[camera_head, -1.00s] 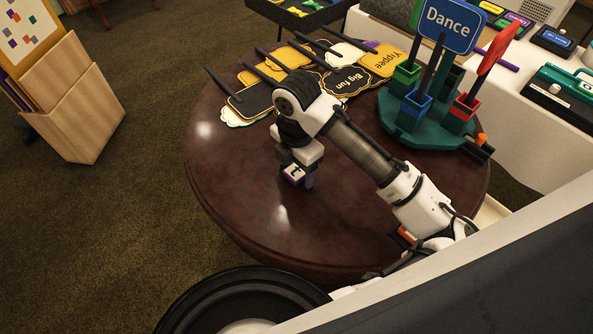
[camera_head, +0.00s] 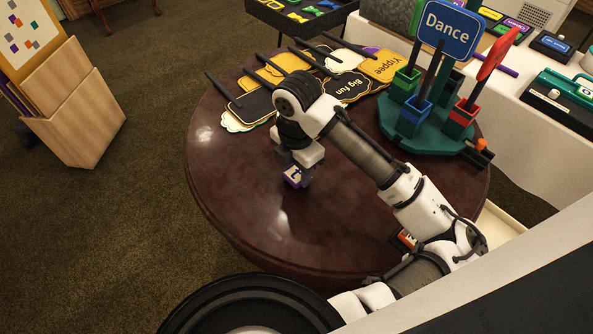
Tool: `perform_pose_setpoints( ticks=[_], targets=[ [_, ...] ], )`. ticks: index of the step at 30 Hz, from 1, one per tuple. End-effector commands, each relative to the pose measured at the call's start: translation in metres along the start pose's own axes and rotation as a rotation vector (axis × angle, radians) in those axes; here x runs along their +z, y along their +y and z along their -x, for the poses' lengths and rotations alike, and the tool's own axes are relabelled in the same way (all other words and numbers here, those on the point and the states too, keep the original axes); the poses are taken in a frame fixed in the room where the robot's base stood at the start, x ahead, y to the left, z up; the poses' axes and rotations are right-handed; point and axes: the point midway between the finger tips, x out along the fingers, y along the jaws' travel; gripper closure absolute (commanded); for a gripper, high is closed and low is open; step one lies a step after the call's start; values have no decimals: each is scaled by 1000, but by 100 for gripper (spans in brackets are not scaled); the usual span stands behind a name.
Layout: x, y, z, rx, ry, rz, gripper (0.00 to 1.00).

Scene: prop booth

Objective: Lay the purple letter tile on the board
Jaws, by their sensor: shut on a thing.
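The purple letter tile (camera_head: 292,180) has a pale face with a dark letter on it. It is between the fingers of my gripper (camera_head: 298,178), which is shut on it, over the round dark red table. The gripper points down, and my arm hides part of the tabletop behind it. I cannot tell whether the tile touches the table. A pale board (camera_head: 22,22) with several small coloured squares shows at the upper left, in a wooden stand; I cannot tell whether it is the task's board.
Several sign paddles (camera_head: 345,88) lie at the back of the round table (camera_head: 232,190). A green holder (camera_head: 398,125) with upright signs stands at its right. A small orange item (camera_head: 404,238) lies near my arm. The table's left and front are clear.

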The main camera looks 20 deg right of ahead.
Motion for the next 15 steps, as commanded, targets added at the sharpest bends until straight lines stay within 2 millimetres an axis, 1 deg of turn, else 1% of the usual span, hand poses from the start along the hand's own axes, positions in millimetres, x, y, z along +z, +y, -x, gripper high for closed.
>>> perform_pose_setpoints(
  ticks=[2,5,9,15],
  targets=[
    [0,1,13,3,-2,1,82],
    [1,0,38,1,-8,2,82],
    [1,0,81,1,-9,0,82],
    [1,0,137,1,-6,-1,82]
  ],
)
